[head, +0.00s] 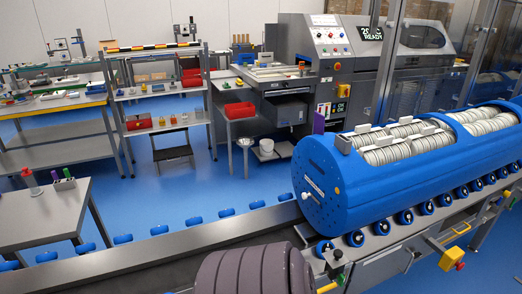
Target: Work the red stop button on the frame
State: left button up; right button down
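A small red part (460,266), which looks like the stop button, sits at the lower right on a yellow fitting (451,258) on the side of the grey roller frame (385,262). It is small in the picture, and I cannot tell whether it is pressed. The blue tub carrier (330,190), a large drum loaded with pale discs, lies on the frame's blue rollers. Neither of my grippers shows in the head view.
A purple-grey ribbed object (255,272) fills the bottom middle, close to the camera. A grey conveyor rail (170,250) runs along the front left. A grey table (40,215) stands at left. Blue floor (190,195) is open beyond the rail. Glazed panels (430,70) stand behind the drum.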

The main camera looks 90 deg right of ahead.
aim_at(460, 266)
jog(key=k+l+u, duration=0.1)
jog(key=k+u, duration=0.2)
jog(key=k, duration=0.15)
jog(key=k+u, duration=0.3)
jog(key=k, duration=0.15)
jog(key=k+z, duration=0.1)
jog(key=z, duration=0.35)
jog(key=k+l+z, duration=0.1)
jog(key=z, duration=0.4)
jog(key=k+l+z, duration=0.15)
jog(key=z, duration=2.35)
